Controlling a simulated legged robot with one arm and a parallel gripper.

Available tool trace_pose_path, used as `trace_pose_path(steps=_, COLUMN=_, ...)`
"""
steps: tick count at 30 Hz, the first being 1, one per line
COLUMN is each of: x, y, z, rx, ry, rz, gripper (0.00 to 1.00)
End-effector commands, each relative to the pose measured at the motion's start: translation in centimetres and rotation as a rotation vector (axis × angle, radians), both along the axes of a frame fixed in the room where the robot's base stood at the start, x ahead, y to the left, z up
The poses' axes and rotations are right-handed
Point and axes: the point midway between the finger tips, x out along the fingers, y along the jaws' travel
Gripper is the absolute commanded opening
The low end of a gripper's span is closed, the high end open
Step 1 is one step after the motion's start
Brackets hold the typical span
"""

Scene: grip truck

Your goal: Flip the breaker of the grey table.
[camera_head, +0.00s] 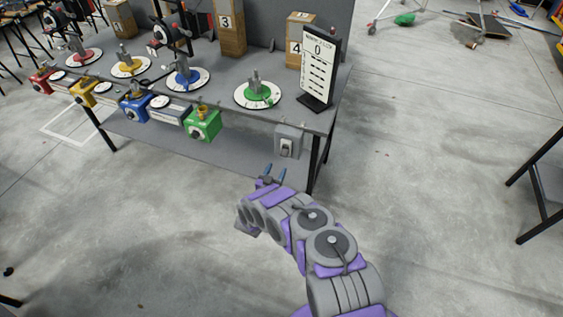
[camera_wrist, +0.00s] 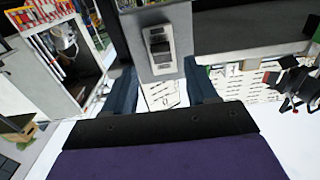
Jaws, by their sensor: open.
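The breaker (camera_head: 287,147) is a grey box with a small switch, fixed under the front right corner of the grey table (camera_head: 225,103). In the wrist view the breaker (camera_wrist: 158,48) shows its face and dark switch, just beyond and between my fingertips. My gripper (camera_head: 274,172) is open and empty, a little below and in front of the breaker in the head view. Its two blue fingers also show in the wrist view (camera_wrist: 163,82), apart from the breaker as far as I can tell.
Green (camera_head: 203,125), blue (camera_head: 137,106), yellow (camera_head: 83,93) and red (camera_head: 42,79) boxes hang along the table's front edge. A black sign (camera_head: 321,70) stands on its right end. A black table leg (camera_head: 314,165) is right of the breaker.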

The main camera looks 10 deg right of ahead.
Motion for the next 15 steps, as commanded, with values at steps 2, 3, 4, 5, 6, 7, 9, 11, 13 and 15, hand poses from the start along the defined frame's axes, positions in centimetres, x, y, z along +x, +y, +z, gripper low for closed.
trace_pose_path(steps=2, x=1.4, y=-1.0, z=-0.1, rx=0.000, ry=-0.002, rz=-0.003, gripper=0.57)
trace_pose_path(steps=3, x=2.1, y=-1.3, z=-0.2, rx=0.002, ry=-0.001, rz=-0.002, gripper=0.57)
trace_pose_path(steps=4, x=2.5, y=-1.5, z=-0.3, rx=0.001, ry=0.000, rz=-0.002, gripper=0.57)
trace_pose_path(steps=5, x=2.9, y=-1.8, z=-0.3, rx=0.001, ry=0.001, rz=-0.002, gripper=0.57)
trace_pose_path(steps=6, x=3.5, y=-2.1, z=-0.2, rx=-0.001, ry=-0.002, rz=-0.001, gripper=0.57)
trace_pose_path(steps=7, x=3.9, y=-2.3, z=-0.1, rx=-0.001, ry=-0.003, rz=-0.001, gripper=0.57)
trace_pose_path(steps=9, x=4.7, y=-2.7, z=-0.1, rx=0.000, ry=-0.001, rz=-0.002, gripper=0.57)
trace_pose_path(steps=11, x=5.2, y=-3.0, z=-0.2, rx=0.001, ry=0.001, rz=0.000, gripper=0.57)
trace_pose_path(steps=13, x=5.6, y=-3.2, z=-0.1, rx=0.000, ry=0.001, rz=0.001, gripper=0.57)
trace_pose_path(steps=15, x=5.9, y=-3.4, z=-0.1, rx=-0.002, ry=0.002, rz=0.001, gripper=0.57)
